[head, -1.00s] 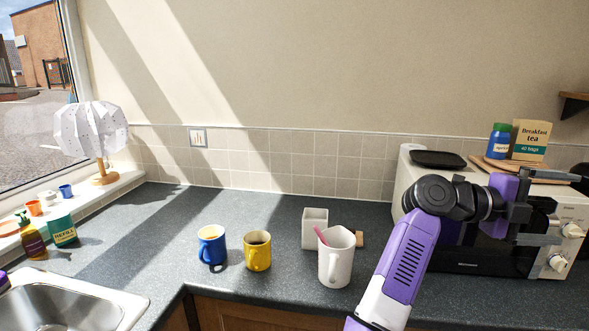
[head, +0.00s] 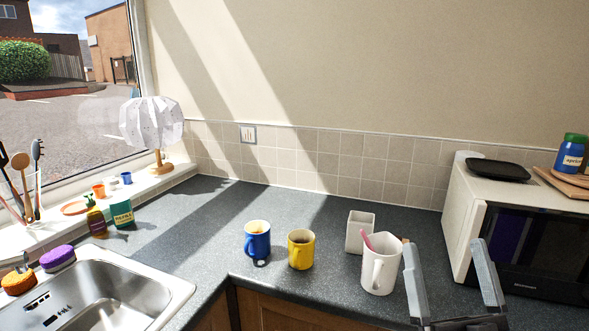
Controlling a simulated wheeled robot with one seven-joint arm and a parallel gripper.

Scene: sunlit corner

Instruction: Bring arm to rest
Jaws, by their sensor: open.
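My gripper (head: 448,258) is at the lower right of the head view, in front of the microwave. Its two grey fingers point up and stand wide apart, with nothing between them. The left finger is close to the white mug (head: 381,268) in the picture; I cannot tell the gap in depth. The rest of my arm is out of view below the frame.
On the dark worktop (head: 200,235) stand a blue mug (head: 257,241), a yellow mug (head: 300,251) and a white square container (head: 359,230). The microwave (head: 470,215) is at right, the sink (head: 125,285) at lower left. A lamp (head: 152,122) stands on the sill.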

